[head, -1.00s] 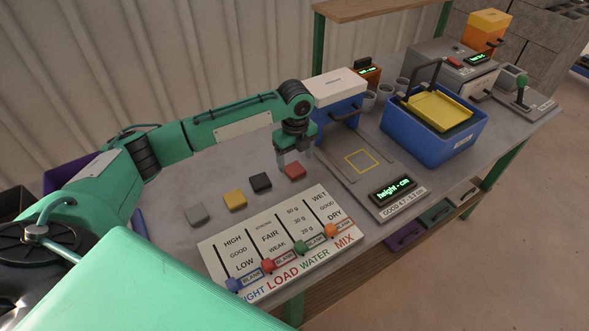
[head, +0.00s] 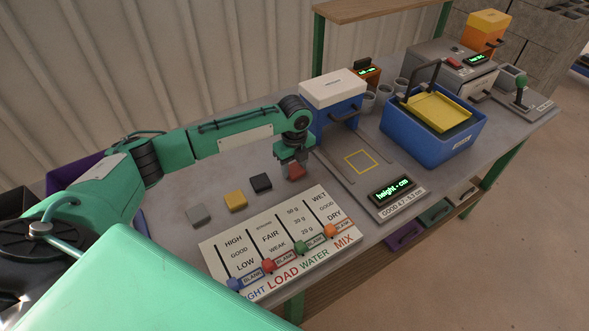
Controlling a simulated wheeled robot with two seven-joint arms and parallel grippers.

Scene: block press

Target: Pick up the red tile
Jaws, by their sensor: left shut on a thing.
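The red tile (head: 296,173) is at the right end of a row of small tiles on the grey table. My left gripper (head: 293,168) points down over it and is shut on it. The gripper covers the tile's back part. The tile seems to be at or close to table height; I cannot tell whether it touches the table. My right gripper is not in view.
A slider board (head: 240,240) is in front. A blue box with a white lid (head: 335,90), a height gauge (head: 385,195) and a blue tub (head: 420,140) stand right.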

